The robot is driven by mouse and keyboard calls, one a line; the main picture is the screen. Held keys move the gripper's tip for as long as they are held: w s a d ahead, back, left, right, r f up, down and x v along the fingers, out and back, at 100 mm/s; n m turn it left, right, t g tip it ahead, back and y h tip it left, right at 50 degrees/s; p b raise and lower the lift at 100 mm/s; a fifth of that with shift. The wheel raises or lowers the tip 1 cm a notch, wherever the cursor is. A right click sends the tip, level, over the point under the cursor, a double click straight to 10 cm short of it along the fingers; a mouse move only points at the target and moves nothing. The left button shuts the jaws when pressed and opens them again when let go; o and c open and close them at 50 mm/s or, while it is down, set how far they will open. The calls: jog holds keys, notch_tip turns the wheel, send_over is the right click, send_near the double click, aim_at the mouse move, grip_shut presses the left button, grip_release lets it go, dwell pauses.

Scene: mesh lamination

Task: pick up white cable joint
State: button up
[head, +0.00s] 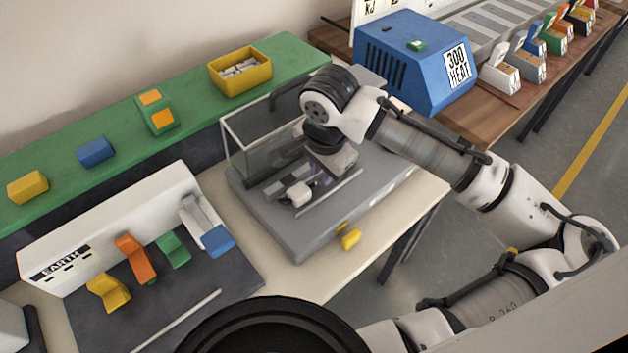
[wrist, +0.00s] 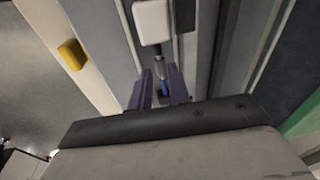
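A white block (head: 299,194), which looks like the white cable joint, lies on the grey fixture (head: 290,250) in the head view. In the wrist view the white block (wrist: 152,21) is just beyond my fingertips, with a thin grey stem and a small blue part (wrist: 165,88) extending from it toward my gripper. My gripper (wrist: 161,80) has two purple fingers standing apart, one on each side of the stem and blue part. I see gaps beside them, so no grip shows. In the head view my gripper (head: 320,182) points down over the fixture, partly hidden by my wrist.
A yellow block (head: 349,237) is at the fixture's front edge. The white EARTH board (head: 110,225) with several coloured clips is at left. A blue heater box (head: 415,60) is at back right, and a yellow bin (head: 240,72) sits on the green shelf.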

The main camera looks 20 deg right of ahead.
jog(key=shift+w+f, duration=0.2)
jog(key=shift+f, duration=0.95)
grip_shut()
jog(key=shift+r, duration=0.15)
notch_tip(320, 180, up, 20)
jog(key=b, duration=0.1)
